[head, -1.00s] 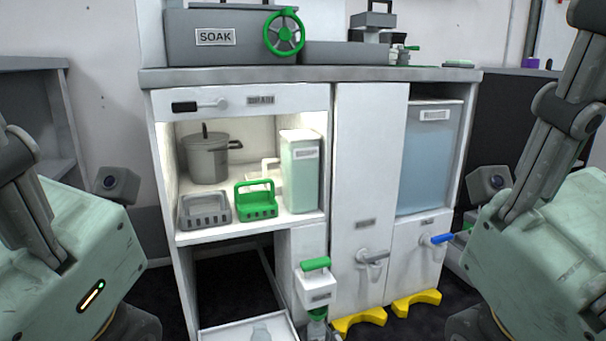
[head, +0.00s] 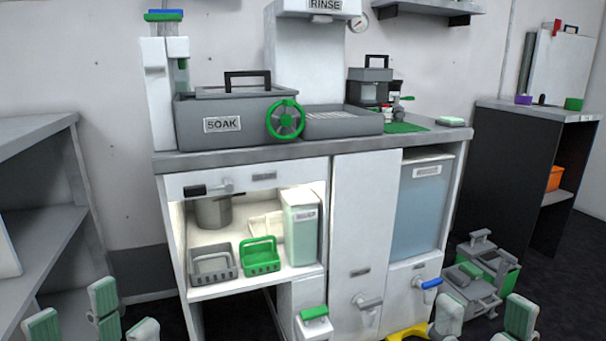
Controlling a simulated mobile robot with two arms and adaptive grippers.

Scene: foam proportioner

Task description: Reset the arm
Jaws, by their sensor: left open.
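My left gripper (head: 92,322) shows at the bottom left, with its pale green and white finger pads spread apart and nothing between them. My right gripper (head: 484,318) shows at the bottom right, its fingers also apart and empty. Both are cut off by the lower edge, so their palms and the arms behind them are hidden. Both stand in front of the white cabinet (head: 365,220), the left one to its left and the right one near its lower right corner. I cannot see either touching anything.
The grey SOAK tank (head: 235,135) with a green wheel (head: 286,119) stands on the counter. Below are a pot (head: 213,212), a grey basket (head: 211,264), a green basket (head: 261,257) and a container (head: 301,232). Grey shelves (head: 45,235) flank the left; a grey-green unit (head: 475,280) stands right.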

